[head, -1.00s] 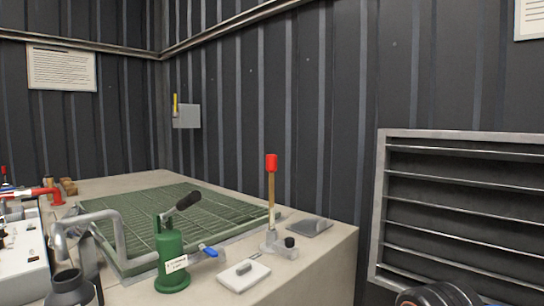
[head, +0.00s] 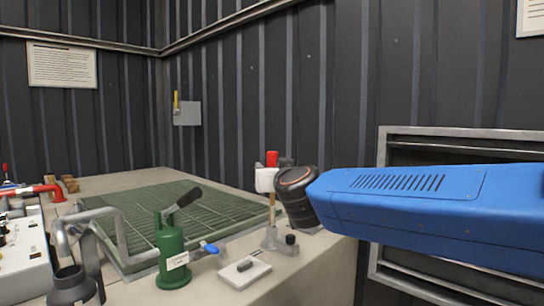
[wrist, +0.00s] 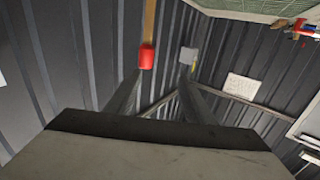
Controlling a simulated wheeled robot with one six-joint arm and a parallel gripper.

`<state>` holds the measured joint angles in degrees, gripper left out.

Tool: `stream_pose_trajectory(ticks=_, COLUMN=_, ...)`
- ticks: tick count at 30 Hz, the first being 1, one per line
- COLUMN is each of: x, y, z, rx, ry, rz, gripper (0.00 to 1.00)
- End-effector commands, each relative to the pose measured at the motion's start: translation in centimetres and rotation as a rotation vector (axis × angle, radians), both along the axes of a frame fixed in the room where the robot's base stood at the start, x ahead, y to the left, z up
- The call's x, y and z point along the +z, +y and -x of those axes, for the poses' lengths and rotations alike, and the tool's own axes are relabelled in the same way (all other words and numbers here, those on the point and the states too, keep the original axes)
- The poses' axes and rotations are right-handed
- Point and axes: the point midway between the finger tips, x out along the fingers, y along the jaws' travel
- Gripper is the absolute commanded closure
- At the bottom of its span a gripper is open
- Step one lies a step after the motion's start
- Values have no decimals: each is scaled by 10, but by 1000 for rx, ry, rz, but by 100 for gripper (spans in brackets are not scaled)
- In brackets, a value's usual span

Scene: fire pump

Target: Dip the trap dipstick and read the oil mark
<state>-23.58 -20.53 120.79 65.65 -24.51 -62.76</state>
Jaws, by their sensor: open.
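The dipstick (head: 271,158) is a wooden rod with a red top. It stands upright in a grey fitting (head: 270,241) near the counter's front edge. My gripper (wrist: 160,75) is open and empty, at the height of the dipstick's upper part. In the wrist view the red top (wrist: 147,58) shows near the fingertips, closer to the left finger; I cannot tell whether it touches. In the head view the pale gripper body covers the rod just below the red top. I see no oil mark.
A green hand pump (head: 172,255) with a black lever and blue tap stands left of the dipstick. A small pale block on a plate (head: 244,272) lies in front. A green grating (head: 150,215) covers the counter behind. A louvred vent (head: 400,148) is at the right.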

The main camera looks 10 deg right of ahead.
Motion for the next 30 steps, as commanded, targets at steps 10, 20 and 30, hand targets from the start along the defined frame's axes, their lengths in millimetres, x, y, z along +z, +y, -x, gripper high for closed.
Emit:
stream_pose_trajectory(ticks=10, x=9, y=-9, z=-24, rx=-191, ry=8, rz=16, gripper=52)
stream_pose_trajectory(ticks=20, x=9, y=-17, z=-65, rx=-194, ry=9, rz=17, gripper=52)
stream_pose_trajectory(ticks=30, x=9, y=-27, z=-124, rx=-193, ry=8, rz=17, gripper=52)
